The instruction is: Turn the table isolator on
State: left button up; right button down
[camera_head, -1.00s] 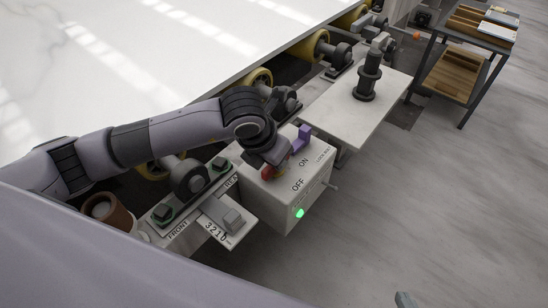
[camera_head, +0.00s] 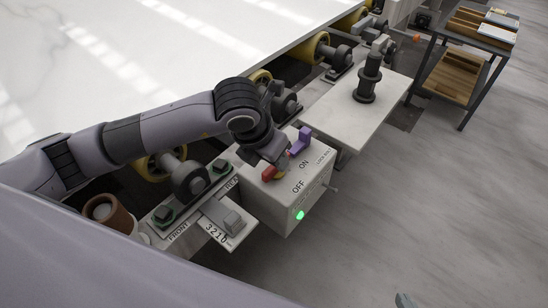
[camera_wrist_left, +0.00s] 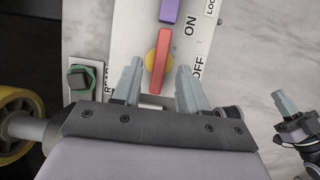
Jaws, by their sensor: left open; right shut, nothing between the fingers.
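The isolator is a pale box (camera_head: 285,205) with ON and OFF printed on its top and a lit green light on its front. A red bar (camera_wrist_left: 162,58) lies over a yellow round hub (camera_wrist_left: 151,62) on its top, and a purple piece (camera_wrist_left: 170,10) lies in line beyond it. In the head view the purple piece (camera_head: 300,142) shows and the red bar (camera_head: 268,174) is partly hidden by my left gripper (camera_wrist_left: 160,68). That gripper is open, its fingers on either side of the red bar's near part; contact is unclear. My right gripper (camera_wrist_left: 284,104) is shut and empty, well to the right.
A large white slab (camera_head: 130,60) on yellow rollers lies behind my left arm. A plate numbered 3210 (camera_head: 216,231) and a brown cup-like part (camera_head: 104,208) are at the lower left. A small table (camera_head: 340,115) carries a black post (camera_head: 368,80).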

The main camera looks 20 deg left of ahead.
aim_at(266, 173)
pick_arm(q)
jog(key=v, duration=0.4)
jog(key=shift+s+r, duration=0.1)
jog(key=shift+r, duration=0.15)
